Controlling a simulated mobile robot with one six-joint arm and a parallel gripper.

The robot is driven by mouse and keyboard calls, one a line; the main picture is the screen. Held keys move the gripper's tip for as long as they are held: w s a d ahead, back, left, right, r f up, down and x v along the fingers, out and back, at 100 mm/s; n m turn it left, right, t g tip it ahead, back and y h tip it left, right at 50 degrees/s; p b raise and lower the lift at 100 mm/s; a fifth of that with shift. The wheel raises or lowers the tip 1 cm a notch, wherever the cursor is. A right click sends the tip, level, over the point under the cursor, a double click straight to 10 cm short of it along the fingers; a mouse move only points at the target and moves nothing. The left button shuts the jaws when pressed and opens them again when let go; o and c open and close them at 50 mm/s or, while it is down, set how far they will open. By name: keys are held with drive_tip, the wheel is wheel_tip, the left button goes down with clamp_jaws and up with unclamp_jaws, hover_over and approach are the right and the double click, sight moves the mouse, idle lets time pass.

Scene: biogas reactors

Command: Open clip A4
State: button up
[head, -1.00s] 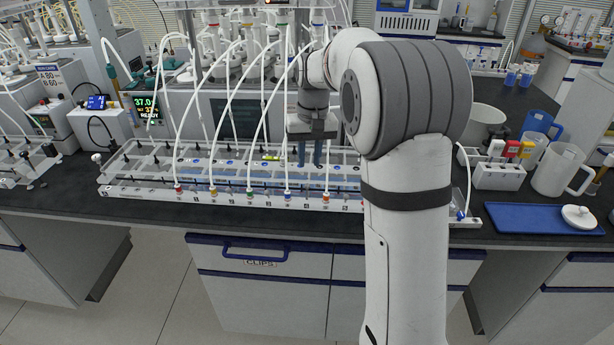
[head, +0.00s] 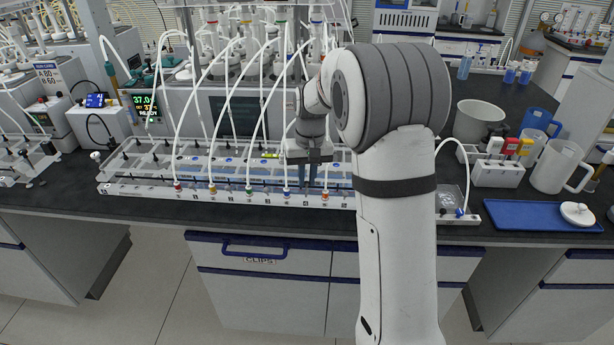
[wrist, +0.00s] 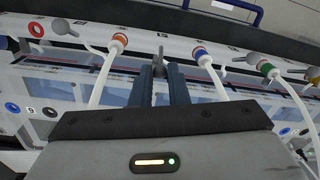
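My gripper (head: 309,186) is low over the front rail (head: 230,193) of the clear rack, between the blue-ringed and the right orange-ringed tube ends. In the wrist view, my gripper's two dark fingers (wrist: 160,72) stand either side of a grey clip lever (wrist: 159,57), with a narrow gap showing between them. The lever sits between the orange tube fitting (wrist: 119,39) and the blue tube fitting (wrist: 201,52). I cannot read a label that names it A4. Another grey lever (wrist: 252,59) points sideways beside the green fitting (wrist: 265,67).
White tubes arch over the rack close to my gripper, one on each side (wrist: 103,75) (wrist: 215,80). A blue tray (head: 535,215) and a white jug (head: 558,167) stand to the right. A drawer marked CLIPS (head: 258,255) is below the bench edge.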

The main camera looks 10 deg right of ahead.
clamp_jaws()
drive_tip(key=shift+s+f+b, duration=0.1)
drive_tip(key=shift+b, duration=0.5)
drive_tip(key=s+t+h+b, duration=0.1)
drive_tip(key=t+b, duration=0.2)
drive_tip(key=b, duration=0.6)
drive_tip(key=s+a+f+t+h+b, duration=0.1)
drive_tip(key=t+b, duration=0.3)
drive_tip(key=b, duration=0.6)
drive_tip(key=s+t+h+b, duration=0.1)
drive_tip(key=s+t+b, duration=0.2)
drive_tip(key=b, duration=0.7)
drive_tip(key=shift+a+f, duration=0.2)
drive_tip(key=shift+a, duration=0.1)
drive_tip(key=shift+r+t+b, duration=0.15)
drive_tip(key=shift+t+b, duration=0.25)
drive_tip(key=shift+b, duration=0.35)
drive_tip(key=shift+o, duration=1.6)
unclamp_jaws()
